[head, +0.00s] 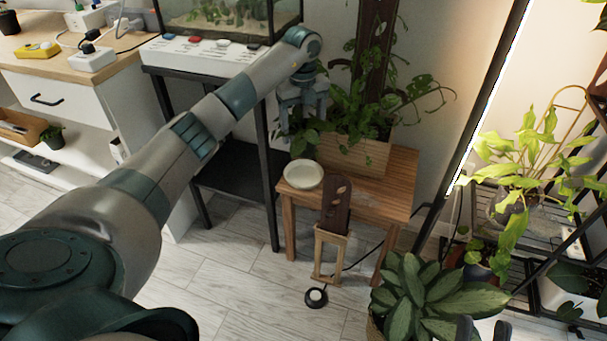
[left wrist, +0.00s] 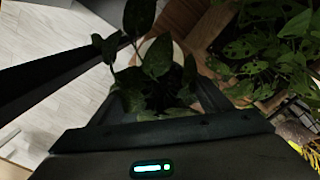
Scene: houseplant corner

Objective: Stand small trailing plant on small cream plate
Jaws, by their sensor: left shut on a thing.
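The small cream plate (head: 304,174) lies empty on the left part of the wooden side table (head: 398,192). My left gripper (head: 302,106) is above and behind the plate, shut on the small trailing plant (head: 298,138). The plant's leaves hang just above the plate's far edge, apart from it as far as I can tell; its pot is hidden. In the left wrist view the plant (left wrist: 150,62) fills the space between the fingers, with part of the plate (left wrist: 172,50) behind its leaves. My right gripper (head: 484,331) shows only its two fingertips, spread apart and empty, at the bottom edge.
A wooden planter (head: 354,155) with bushy foliage stands on the table just right of the plate. A black aquarium stand (head: 265,170) is on the left. A brown upright object (head: 334,207) is in front of the plate. A large leafy plant (head: 435,298) stands at the front right.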

